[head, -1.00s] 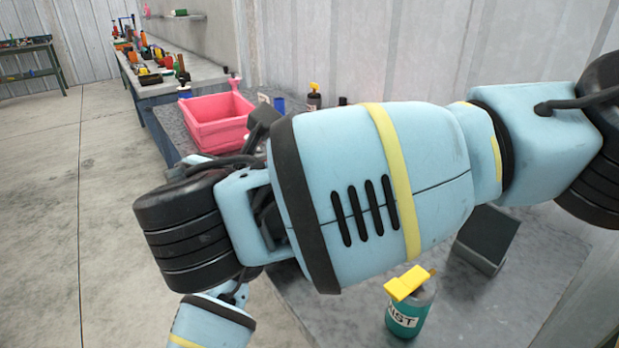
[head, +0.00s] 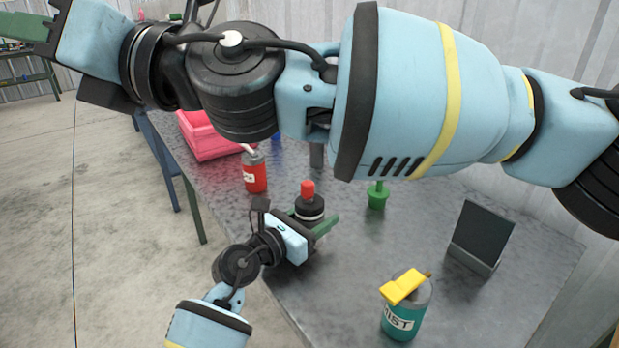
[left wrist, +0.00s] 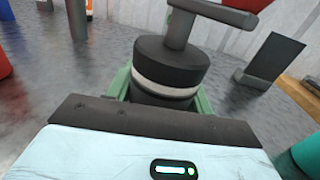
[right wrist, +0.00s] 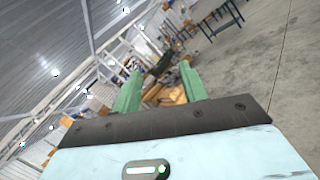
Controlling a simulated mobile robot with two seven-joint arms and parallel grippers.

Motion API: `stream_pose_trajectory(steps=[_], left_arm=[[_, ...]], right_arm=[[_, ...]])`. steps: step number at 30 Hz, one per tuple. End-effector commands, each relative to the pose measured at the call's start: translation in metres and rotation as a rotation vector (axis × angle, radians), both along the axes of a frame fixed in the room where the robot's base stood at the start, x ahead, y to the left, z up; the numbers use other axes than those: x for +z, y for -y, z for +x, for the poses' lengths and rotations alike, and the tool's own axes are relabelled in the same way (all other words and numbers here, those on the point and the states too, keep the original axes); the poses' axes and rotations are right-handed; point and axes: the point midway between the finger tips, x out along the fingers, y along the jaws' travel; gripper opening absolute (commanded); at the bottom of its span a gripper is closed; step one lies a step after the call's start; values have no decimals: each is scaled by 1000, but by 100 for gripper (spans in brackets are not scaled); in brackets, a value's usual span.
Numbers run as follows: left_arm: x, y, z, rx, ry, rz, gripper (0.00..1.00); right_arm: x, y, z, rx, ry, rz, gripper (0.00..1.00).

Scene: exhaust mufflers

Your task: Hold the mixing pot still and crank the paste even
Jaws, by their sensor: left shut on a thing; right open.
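The mixing pot (head: 309,208) is a dark, round pot with a pale band, upright on the grey table. A red knob (head: 307,187) shows above it. In the left wrist view the pot (left wrist: 170,68) has a grey post and crank arm (left wrist: 212,12) on top. My left gripper (head: 318,223) is shut around the pot's lower body, its green fingers (left wrist: 160,97) on either side. My right gripper (head: 28,28) is up at the far left, away from the pot. Its green fingers are apart and empty in the right wrist view (right wrist: 160,85). The paste is hidden.
A red bottle (head: 255,172) and a pink bin (head: 205,140) stand behind left. A small green item (head: 377,196), a dark slanted panel (head: 482,236) and a teal can with yellow top (head: 405,312) stand to the right. My right arm crosses above the table.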

Motion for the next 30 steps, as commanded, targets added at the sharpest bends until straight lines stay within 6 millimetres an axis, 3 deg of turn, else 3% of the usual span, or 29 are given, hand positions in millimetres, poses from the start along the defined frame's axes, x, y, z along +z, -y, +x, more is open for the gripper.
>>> stream_pose_trajectory(steps=[7, 14, 23, 30], left_arm=[[0, 0, 0, 0, -1, 1, 26], [0, 0, 0, 0, -1, 1, 26], [0, 0, 0, 0, 0, 0, 26], [0, 0, 0, 0, 0, 0, 26]], right_arm=[[-8, 10, -17, 186, 86, -157, 43], [-35, 32, -14, 269, 132, -390, 43], [-80, 85, 22, 221, 107, -760, 43], [-110, 151, 66, 61, -3, -1064, 43]])
